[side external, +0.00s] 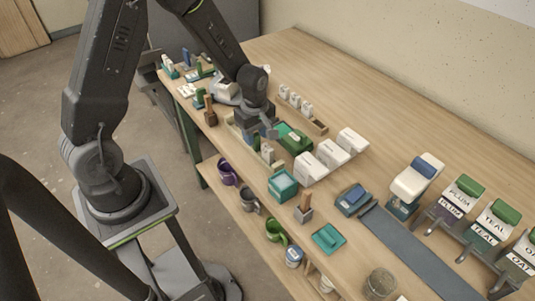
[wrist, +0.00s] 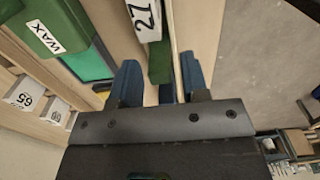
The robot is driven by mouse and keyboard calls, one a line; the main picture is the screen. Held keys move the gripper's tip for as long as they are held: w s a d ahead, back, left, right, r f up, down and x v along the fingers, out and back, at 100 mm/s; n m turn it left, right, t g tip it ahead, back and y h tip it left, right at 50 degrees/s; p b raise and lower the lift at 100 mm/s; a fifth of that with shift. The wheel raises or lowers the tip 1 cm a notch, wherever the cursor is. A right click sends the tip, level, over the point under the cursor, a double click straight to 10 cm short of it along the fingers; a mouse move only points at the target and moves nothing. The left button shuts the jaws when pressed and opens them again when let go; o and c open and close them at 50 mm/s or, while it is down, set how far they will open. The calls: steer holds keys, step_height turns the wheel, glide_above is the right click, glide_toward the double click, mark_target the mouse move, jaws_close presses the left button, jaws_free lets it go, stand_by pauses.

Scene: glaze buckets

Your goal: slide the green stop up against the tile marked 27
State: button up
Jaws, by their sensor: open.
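The tile marked 27 (wrist: 145,18) is white and stands in a narrow wooden channel at the top of the wrist view. The green stop (wrist: 159,62) is a small green block in the same channel, just below the tile in that view. Whether they touch or a thin gap is left, I cannot tell. My gripper (wrist: 159,80) is open, with one blue finger on each side of the stop and space beside it. In the side view my gripper (side external: 268,132) is low over the table, and it and my arm hide the stop.
A green-lidded box marked WAX (wrist: 45,25) stands beside the channel. A wooden rack with white tiles (wrist: 25,95) lies beyond it. In the side view, white blocks (side external: 330,152) and a teal box (side external: 283,184) stand close by. Mugs (side external: 227,172) hang along the table's edge.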

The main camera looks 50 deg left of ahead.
mark_target(266, 145)
steer(key=shift+c, duration=0.2)
steer(key=c, duration=0.7)
steer(key=shift+d, duration=2.4)
steer(key=o, duration=0.8)
steer(key=shift+c, duration=0.2)
steer(key=shift+a+r, duration=0.1)
steer(key=shift+r, duration=0.05)
steer(key=shift+r, duration=3.4)
